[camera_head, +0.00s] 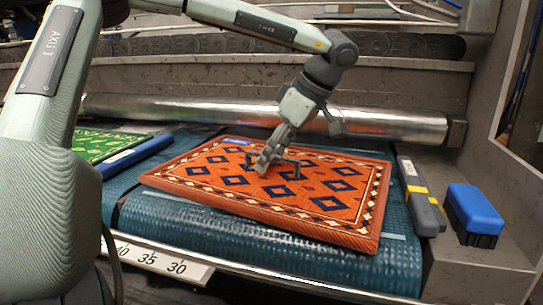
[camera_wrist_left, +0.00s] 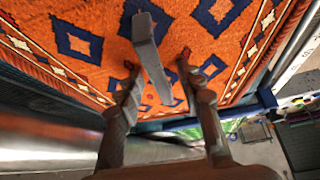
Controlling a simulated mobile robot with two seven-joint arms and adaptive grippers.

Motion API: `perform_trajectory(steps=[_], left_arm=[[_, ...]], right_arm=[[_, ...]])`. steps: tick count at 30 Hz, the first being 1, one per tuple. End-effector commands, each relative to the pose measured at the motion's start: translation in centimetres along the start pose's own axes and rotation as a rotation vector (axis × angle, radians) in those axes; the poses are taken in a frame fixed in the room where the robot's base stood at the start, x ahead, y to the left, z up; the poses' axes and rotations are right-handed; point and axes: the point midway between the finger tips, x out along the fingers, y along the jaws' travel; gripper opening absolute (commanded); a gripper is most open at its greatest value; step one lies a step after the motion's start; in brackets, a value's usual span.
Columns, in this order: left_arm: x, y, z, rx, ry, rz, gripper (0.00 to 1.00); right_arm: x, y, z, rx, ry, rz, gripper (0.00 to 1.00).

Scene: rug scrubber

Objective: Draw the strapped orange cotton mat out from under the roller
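The orange mat (camera_head: 215,172) with dark blue diamonds and a patterned border lies flat on the blue belt. Its far edge is close to the shiny roller (camera_head: 400,124); I see no part of it clearly covered by the roller. A grey strap (camera_head: 298,163) stands up from the mat's middle like a handle. My left gripper (camera_head: 266,160) is low over the mat at this strap. In the left wrist view, the fingers of the left gripper (camera_wrist_left: 158,72) are apart, with the grey strap (camera_wrist_left: 150,50) between them. Gaps show on both sides. My right gripper is not in view.
A green mat (camera_head: 100,143) and a blue bar (camera_head: 138,157) lie left of the orange mat. A blue-topped brush (camera_head: 475,212) and a grey-yellow tool (camera_head: 420,200) sit at the right. The blue belt (camera_head: 250,240) is bare in front of the mat.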

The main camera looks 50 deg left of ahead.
Motion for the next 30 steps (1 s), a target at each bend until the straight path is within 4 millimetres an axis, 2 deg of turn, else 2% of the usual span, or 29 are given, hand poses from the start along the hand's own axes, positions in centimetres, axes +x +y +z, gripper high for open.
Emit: perform_trajectory(steps=[7,11,24,30], left_arm=[[-0.1,0.0,0.0,-0.001,0.0,0.001,0.37],[-1.2,0.1,-0.1,-0.003,0.001,0.004,0.37],[-9.9,0.1,0.0,-0.002,0.002,0.003,0.37],[-11.8,0.0,0.0,0.0,-0.001,0.0,0.37]], right_arm=[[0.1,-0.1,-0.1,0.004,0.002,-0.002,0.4],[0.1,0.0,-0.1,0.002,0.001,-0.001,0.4],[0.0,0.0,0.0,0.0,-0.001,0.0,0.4],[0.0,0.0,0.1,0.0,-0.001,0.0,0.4]])
